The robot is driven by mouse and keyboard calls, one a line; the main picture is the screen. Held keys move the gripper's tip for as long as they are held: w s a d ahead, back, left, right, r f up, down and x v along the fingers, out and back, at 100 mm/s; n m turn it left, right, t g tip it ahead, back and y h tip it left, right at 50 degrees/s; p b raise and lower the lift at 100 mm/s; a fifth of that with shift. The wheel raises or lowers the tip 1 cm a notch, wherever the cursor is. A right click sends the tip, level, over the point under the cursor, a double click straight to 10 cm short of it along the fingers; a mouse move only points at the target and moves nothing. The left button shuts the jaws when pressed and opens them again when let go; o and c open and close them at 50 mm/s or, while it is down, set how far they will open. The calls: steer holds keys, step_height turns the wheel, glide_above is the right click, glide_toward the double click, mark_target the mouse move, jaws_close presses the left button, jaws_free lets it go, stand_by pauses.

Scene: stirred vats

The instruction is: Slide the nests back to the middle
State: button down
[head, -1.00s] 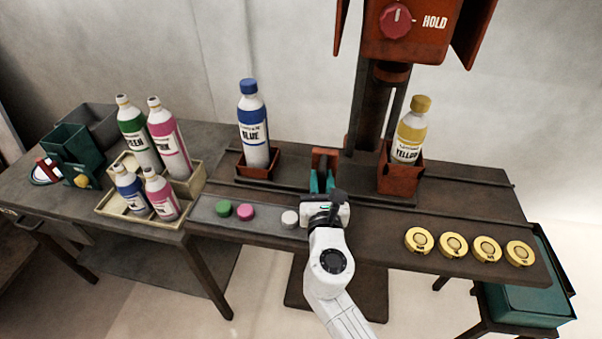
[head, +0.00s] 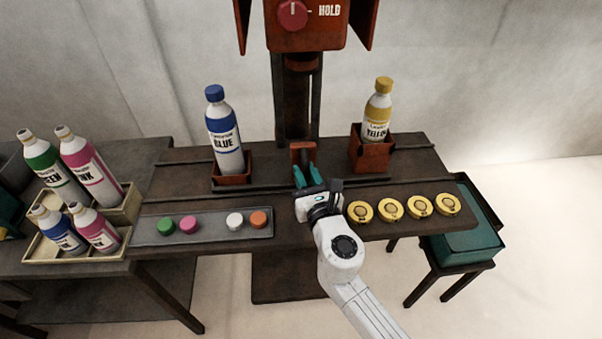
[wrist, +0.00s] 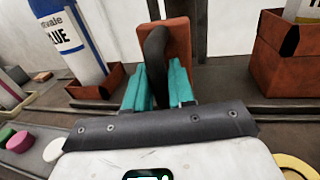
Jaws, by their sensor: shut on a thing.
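Two orange-red nests sit on the dark rails, joined as one slide by the look of it. The left nest (head: 232,178) holds the blue-capped bottle (head: 223,135). The right nest (head: 370,155) holds the yellow-capped bottle (head: 377,112). Between them stands an orange-red upright plate (head: 302,152) with a dark handle (wrist: 156,62), in front of the column (head: 298,100). My gripper (head: 306,177) has its teal fingers on either side of this handle and is shut on it. The wrist view shows the fingers (wrist: 158,88) close up; their exact contact is partly hidden.
A grey tray (head: 205,238) with green, pink, white and orange caps lies left of my gripper. Several yellow discs (head: 390,208) lie to the right. A beige crate (head: 115,222) of bottles stands far left. A red dial (head: 293,14) beside HOLD is above.

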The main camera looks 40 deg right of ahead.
steer(key=c, duration=1.1)
jaws_free()
steer(key=b+v, duration=0.1)
steer(key=v, duration=0.8)
steer(key=shift+s, duration=0.2)
steer(key=shift+b+v, duration=0.3)
steer(key=shift+v, duration=0.45)
steer(key=shift+s, duration=0.1)
